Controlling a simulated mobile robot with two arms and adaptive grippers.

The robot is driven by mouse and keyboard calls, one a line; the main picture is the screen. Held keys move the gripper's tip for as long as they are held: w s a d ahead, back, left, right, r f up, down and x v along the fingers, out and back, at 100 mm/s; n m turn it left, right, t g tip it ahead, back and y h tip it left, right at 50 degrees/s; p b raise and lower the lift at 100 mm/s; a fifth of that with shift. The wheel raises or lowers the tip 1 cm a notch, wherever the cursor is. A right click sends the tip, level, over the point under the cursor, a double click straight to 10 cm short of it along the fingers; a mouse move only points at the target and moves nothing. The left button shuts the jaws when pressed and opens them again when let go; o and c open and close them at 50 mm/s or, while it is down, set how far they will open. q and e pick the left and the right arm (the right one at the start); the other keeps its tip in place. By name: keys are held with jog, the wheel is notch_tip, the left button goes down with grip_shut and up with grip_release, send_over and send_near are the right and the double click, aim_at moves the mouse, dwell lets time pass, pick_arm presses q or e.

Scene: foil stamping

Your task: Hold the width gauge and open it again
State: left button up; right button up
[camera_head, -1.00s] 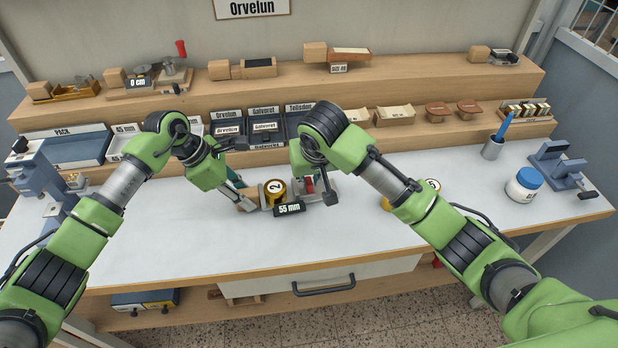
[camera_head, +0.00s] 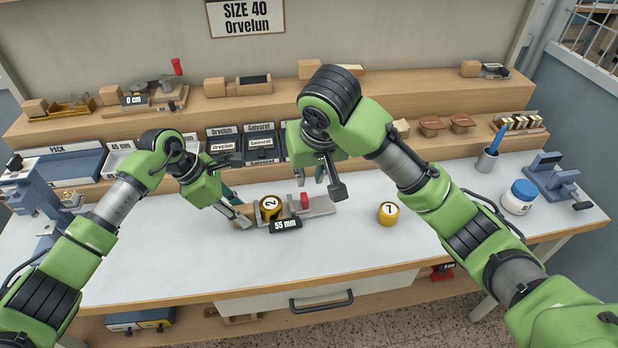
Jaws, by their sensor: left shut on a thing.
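The width gauge (camera_head: 320,208) lies on the white worktop, a grey metal slide with a red knob (camera_head: 305,201), a wooden end block (camera_head: 242,216) and a display (camera_head: 285,225) reading 55 mm. A yellow roll marked 2 (camera_head: 270,207) sits on the gauge, left of the red knob. My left gripper (camera_head: 238,214) is shut on the gauge's wooden end block, its fingertips partly merging with it. My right gripper (camera_head: 320,180) is above the gauge's right part, apart from the knob, with its fingers spread and nothing between them.
A yellow roll marked 7 (camera_head: 388,213) stands on the worktop to the right. A pen cup (camera_head: 487,160), a blue-lidded jar (camera_head: 518,197) and a blue stand (camera_head: 553,178) are further right. Shelves with boxes run behind. The front worktop is clear.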

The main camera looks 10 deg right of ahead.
pick_arm(q)
jog(key=o, duration=1.2)
jog(key=shift+r, duration=0.1)
